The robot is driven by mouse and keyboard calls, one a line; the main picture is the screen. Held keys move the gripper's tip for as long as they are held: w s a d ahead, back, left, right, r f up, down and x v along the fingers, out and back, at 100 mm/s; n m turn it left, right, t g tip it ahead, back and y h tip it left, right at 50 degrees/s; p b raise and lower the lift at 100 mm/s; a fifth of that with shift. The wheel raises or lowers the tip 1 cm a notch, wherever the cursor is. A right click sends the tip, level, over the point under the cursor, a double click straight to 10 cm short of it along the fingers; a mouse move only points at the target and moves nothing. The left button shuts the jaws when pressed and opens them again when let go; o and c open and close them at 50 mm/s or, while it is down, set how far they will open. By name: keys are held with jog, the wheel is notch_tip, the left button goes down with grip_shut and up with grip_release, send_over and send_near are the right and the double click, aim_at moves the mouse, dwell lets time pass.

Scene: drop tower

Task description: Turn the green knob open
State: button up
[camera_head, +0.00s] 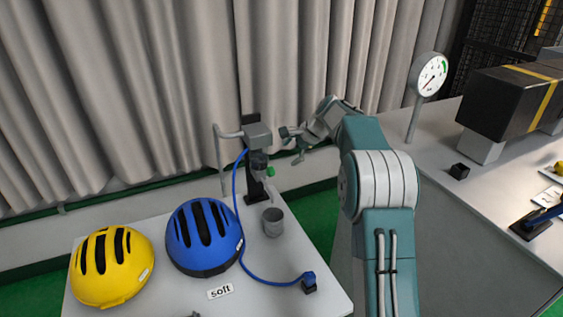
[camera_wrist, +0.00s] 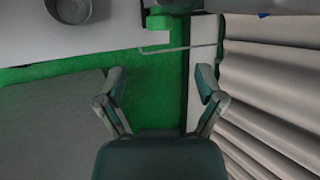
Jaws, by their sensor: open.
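The green knob (camera_head: 270,172) is small and sits on the side of a grey fixture (camera_head: 258,137) on a black post, at the back of the white table. It also shows at the top of the wrist view (camera_wrist: 157,22), beyond the fingertips and partly against the green floor. My gripper (camera_head: 290,146) is open and empty, to the upper right of the knob in the head view. In the wrist view its two fingers (camera_wrist: 161,85) are spread wide with nothing between them, and they are apart from the knob.
A grey cup (camera_head: 273,222) stands below the fixture. A blue hose (camera_head: 237,205) runs past a blue helmet (camera_head: 203,236); a yellow helmet (camera_head: 112,266) lies left. A gauge (camera_head: 428,74) stands on the right bench. A grey curtain (camera_head: 120,90) hangs behind.

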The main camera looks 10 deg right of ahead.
jog(key=shift+s+d+r, duration=0.25)
jog(key=shift+d+r, duration=0.1)
jog(key=shift+r, duration=0.25)
jog(key=shift+f, duration=0.1)
jog(key=n+t+y, duration=0.1)
jog(key=t+y, duration=0.2)
jog(key=t, duration=0.5)
send_near(274, 173)
jog(key=x, duration=1)
jog(key=shift+w+a, duration=0.15)
